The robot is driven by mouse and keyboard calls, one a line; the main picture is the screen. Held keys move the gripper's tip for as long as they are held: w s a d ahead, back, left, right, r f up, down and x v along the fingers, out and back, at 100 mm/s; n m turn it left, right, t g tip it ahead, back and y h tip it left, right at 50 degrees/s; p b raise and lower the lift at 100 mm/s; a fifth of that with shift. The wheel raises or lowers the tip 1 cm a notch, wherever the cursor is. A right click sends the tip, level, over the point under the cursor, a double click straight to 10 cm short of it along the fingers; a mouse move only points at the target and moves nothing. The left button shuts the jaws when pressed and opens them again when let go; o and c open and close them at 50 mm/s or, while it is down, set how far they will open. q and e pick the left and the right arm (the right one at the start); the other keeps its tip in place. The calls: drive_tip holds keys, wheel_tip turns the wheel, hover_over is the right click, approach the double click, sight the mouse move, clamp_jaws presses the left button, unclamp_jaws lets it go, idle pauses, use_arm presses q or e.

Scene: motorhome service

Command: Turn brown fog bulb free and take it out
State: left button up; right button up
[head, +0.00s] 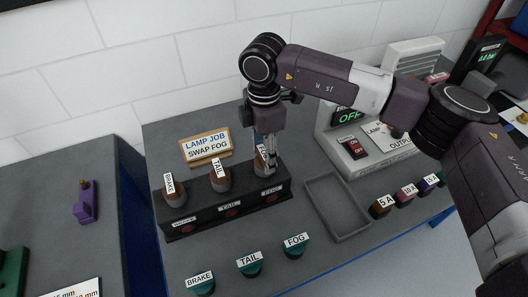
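The brown fog bulb (261,160) sits in the right-hand socket of a black lamp holder (204,221), behind the label FOG. My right gripper (269,157) comes down from above onto this bulb, and its fingers hide part of it. I cannot tell whether the fingers press on the bulb or stand just beside it. The brown tail bulb (221,181) and brown brake bulb (175,193) stand in the other two sockets. A sign (206,146) reading LAMP JOB SWAP FOG stands behind the holder. My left gripper is not in view.
Green-based bulbs for brake (201,285), tail (249,266) and fog (294,249) stand at the front. An empty grey tray (361,231) lies right of the holder. A lamp output box (363,157) and several fuses, one marked 5 A (381,208), are further right.

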drive_tip(key=shift+c, duration=1.2)
drive_tip(key=o, duration=0.4)
drive_tip(key=c, duration=0.9)
drive_tip(key=shift+f+n+b, duration=0.15)
drive_tip(key=shift+n+b, duration=0.55)
drive_tip(key=n+b, duration=0.2)
drive_tip(key=n, duration=0.2)
drive_tip(key=shift+n+b, duration=0.6)
drive_tip(key=shift+n, duration=0.1)
